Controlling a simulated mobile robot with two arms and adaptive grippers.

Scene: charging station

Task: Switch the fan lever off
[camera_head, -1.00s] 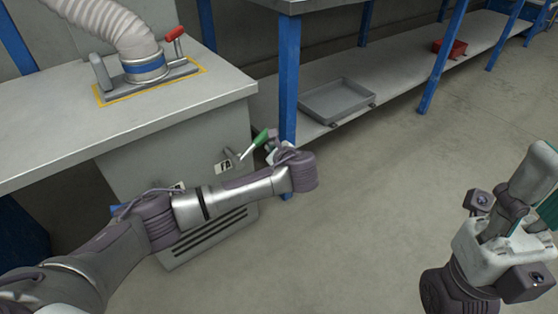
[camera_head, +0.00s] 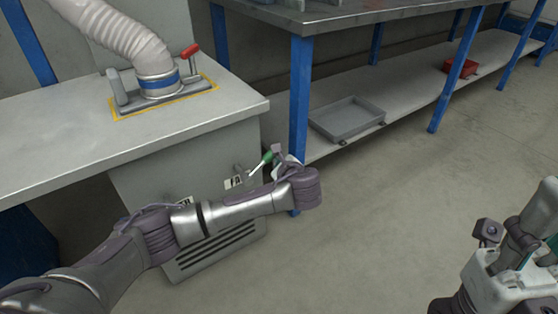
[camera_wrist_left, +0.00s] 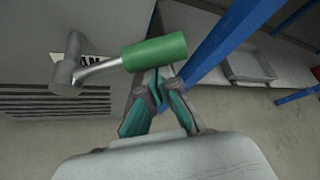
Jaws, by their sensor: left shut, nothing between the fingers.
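The fan lever has a green handle (camera_head: 266,157) on a metal rod, angled up and to the right from its pivot on the grey cabinet (camera_head: 150,185). In the left wrist view the green handle (camera_wrist_left: 154,52) extends right from a round metal pivot (camera_wrist_left: 68,72). My left gripper (camera_head: 280,158) is shut and empty at the handle's right side. In the wrist view its fingertips (camera_wrist_left: 160,76) are just below the handle's right part; I cannot tell whether they touch. My right gripper (camera_head: 535,232) is at the right edge, partly cut off.
A hose (camera_head: 115,30) and a red-handled clamp (camera_head: 189,51) are on the cabinet top. A blue table leg (camera_head: 301,95) stands close to my left gripper. A grey tray (camera_head: 346,119) lies on the low shelf.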

